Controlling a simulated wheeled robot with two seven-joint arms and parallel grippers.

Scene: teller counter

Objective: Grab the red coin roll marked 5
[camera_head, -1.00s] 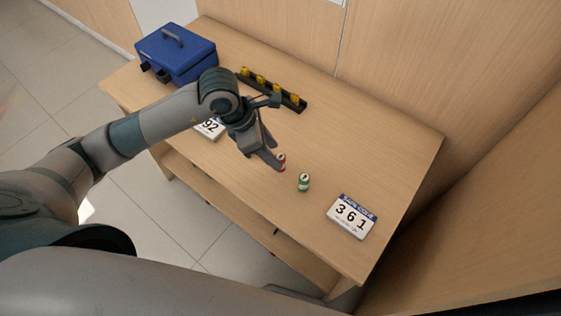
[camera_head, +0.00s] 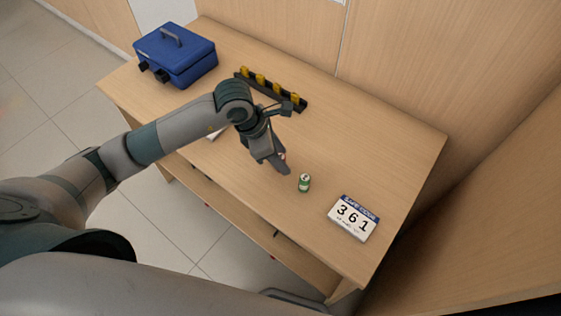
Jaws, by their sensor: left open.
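The red coin roll (camera_head: 283,155) stands on the wooden counter and is mostly hidden behind my left gripper; only a small part of its top shows, and its number cannot be read. My left gripper (camera_head: 281,167) is open, pointing down at the red roll, with its fingers right at it. Whether the fingers touch the roll cannot be told. A green coin roll (camera_head: 304,183) stands upright just to the right of the gripper. My right gripper is not in view.
A white sign reading 361 (camera_head: 353,218) lies right of the green roll. A black rack (camera_head: 272,90) with several yellow rolls and a blue cash box (camera_head: 176,56) are at the back. Another white sign (camera_head: 216,133) is mostly hidden by my arm. The counter's right side (camera_head: 385,140) is clear.

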